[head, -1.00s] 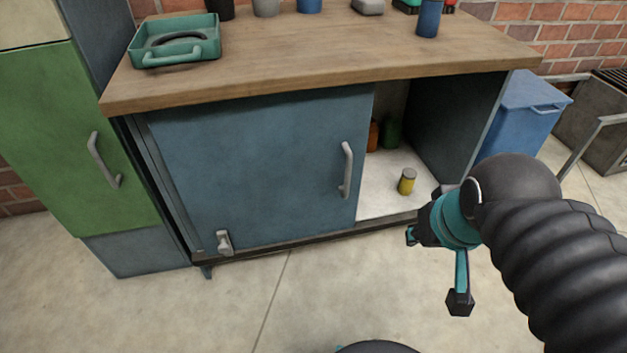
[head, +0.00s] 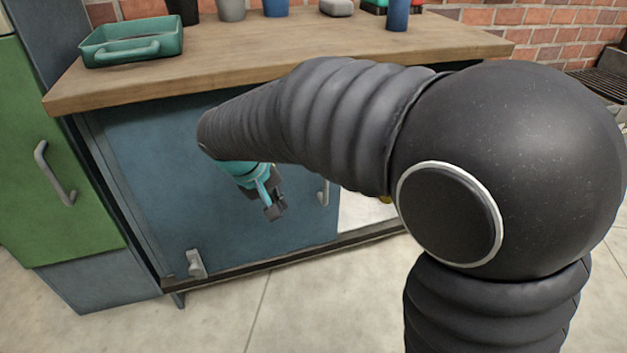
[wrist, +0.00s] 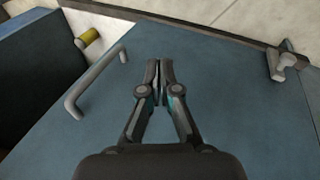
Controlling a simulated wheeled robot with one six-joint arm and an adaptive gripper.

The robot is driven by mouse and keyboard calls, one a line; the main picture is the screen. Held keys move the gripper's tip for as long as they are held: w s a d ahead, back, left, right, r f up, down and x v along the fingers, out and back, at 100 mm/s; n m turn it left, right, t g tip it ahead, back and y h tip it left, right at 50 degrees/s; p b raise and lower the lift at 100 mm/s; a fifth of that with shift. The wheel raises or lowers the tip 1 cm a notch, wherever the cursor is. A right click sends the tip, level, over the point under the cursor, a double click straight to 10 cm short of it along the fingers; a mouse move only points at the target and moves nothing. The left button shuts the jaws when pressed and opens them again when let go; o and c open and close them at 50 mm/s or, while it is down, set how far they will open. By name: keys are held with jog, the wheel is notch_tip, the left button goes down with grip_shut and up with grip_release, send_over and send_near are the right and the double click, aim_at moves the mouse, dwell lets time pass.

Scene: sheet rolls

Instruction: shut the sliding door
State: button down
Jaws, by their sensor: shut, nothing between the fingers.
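The sliding door (head: 150,190) is a blue panel over the left part of the cabinet front. The opening lies to its right, mostly hidden behind my arm in the head view. The door's grey bar handle (head: 323,192) is near its right edge; it shows at the left in the wrist view (wrist: 92,84). My gripper (head: 274,207) is shut and empty in front of the door, left of the handle in the head view. In the wrist view its fingertips (wrist: 160,72) point at the blue panel between the handle and a grey latch (wrist: 283,62). I cannot tell whether they touch it.
The grey latch (head: 196,264) sits at the door's lower left. A yellow can (wrist: 89,37) stands inside the opening. The wooden counter (head: 230,62) overhangs above and holds a teal tray (head: 128,46) and several cups. A green cupboard (head: 60,150) stands left. The floor in front is clear.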

jog(key=w+r+m+t+h, duration=0.2)
jog(key=w+r+m, duration=0.2)
jog(key=w+m, duration=0.15)
jog(key=b, duration=0.1)
send_near(314, 179)
jog(key=f, duration=0.1)
jog(key=s+f, duration=0.1)
jog(key=f, duration=0.1)
jog(key=shift+s+a+f+n, duration=0.1)
jog(key=shift+s+f+n, duration=0.15)
jog(key=shift+s, duration=0.15)
jog(key=shift+w+d+f+b, duration=0.1)
jog(key=shift+w+d+b, duration=0.1)
jog(key=shift+d, duration=0.85)
jog(key=shift+w+d+f+b, duration=0.1)
jog(key=shift+w+d+b, duration=0.1)
jog(key=shift+d, duration=0.85)
